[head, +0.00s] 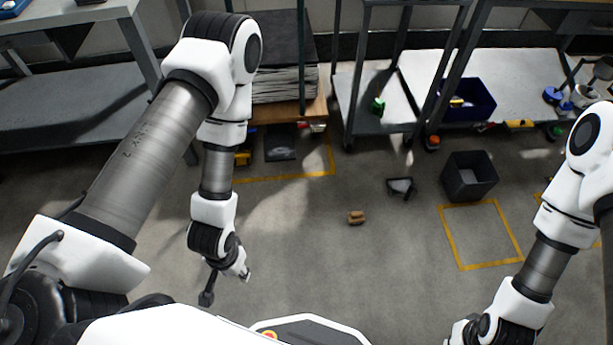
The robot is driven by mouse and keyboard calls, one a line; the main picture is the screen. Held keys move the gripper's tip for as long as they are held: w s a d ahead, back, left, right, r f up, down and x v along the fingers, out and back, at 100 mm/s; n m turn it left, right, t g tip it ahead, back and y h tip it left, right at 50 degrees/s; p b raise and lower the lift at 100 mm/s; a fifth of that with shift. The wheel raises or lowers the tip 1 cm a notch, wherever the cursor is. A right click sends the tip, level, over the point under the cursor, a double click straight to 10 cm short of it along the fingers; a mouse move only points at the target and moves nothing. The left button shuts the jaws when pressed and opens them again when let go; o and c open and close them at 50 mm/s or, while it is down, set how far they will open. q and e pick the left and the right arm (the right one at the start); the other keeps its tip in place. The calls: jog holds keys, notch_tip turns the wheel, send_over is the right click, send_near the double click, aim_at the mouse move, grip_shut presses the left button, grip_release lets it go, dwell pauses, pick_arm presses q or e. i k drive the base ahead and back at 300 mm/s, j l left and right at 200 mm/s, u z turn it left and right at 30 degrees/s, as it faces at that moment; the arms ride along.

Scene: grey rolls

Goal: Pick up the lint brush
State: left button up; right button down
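A small brown block-like object (356,217) lies on the grey floor near the middle of the head view. It may be the lint brush, but it is too small to be sure. My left gripper (227,288) hangs at lower left, well apart from the brown object. Its fingers look spread, with nothing clear between them. My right gripper (464,333) is at the bottom edge on the right, partly cut off, and its fingers cannot be made out.
A dark open bin (469,177) and a small dark dustpan-like item (401,187) stand on the floor to the right. Shelves with a blue crate (481,100) line the back. Yellow tape (460,269) marks the floor. The floor around the brown object is clear.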

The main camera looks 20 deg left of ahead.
aim_at(356, 217)
jog(key=i+j+z, duration=0.75)
jog(key=z, duration=0.15)
